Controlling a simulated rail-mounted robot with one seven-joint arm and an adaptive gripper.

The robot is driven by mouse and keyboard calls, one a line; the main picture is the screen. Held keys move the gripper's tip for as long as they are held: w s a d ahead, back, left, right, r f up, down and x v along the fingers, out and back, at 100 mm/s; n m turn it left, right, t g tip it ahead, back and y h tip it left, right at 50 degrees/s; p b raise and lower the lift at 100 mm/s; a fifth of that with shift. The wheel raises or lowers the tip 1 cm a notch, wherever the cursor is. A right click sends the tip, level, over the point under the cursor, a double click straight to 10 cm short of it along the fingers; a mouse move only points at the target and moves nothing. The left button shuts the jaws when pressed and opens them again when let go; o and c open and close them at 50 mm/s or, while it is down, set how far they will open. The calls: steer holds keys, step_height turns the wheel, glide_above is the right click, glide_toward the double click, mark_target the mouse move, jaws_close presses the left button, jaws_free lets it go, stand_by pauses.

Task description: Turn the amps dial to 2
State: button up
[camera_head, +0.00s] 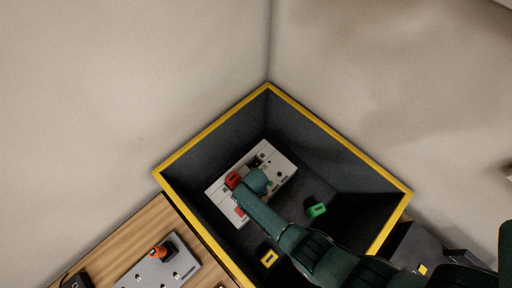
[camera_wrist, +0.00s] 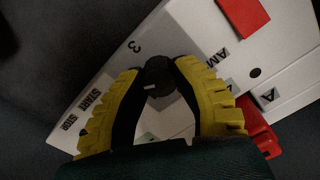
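The amps dial is a small round black knob (camera_wrist: 158,72) on a pale panel (camera_wrist: 199,24) in the wrist view. A light mark shows on its lower left edge. A printed 3 stands to its upper left, and partly covered "AM" lettering to its right. The yellow-ribbed fingers of my gripper (camera_wrist: 157,68) lie on both sides of the dial, very close to it; whether they press on it I cannot tell. Any other numbers are hidden. In the head view my gripper (camera_head: 242,186) reaches down over the panel (camera_head: 270,157), hiding the dial.
The panel lies in a deep dark bin with a yellow rim (camera_head: 212,124). A green block (camera_head: 316,210) and a yellow block (camera_head: 268,258) lie on the bin floor. A red part (camera_wrist: 262,132) is beside my right finger. A wooden table (camera_head: 122,240) is outside, left.

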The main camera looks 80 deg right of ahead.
steer(key=o, duration=0.5)
steer(key=shift+o, duration=0.2)
step_height(320, 180, up, 12)
stand_by(0.5)
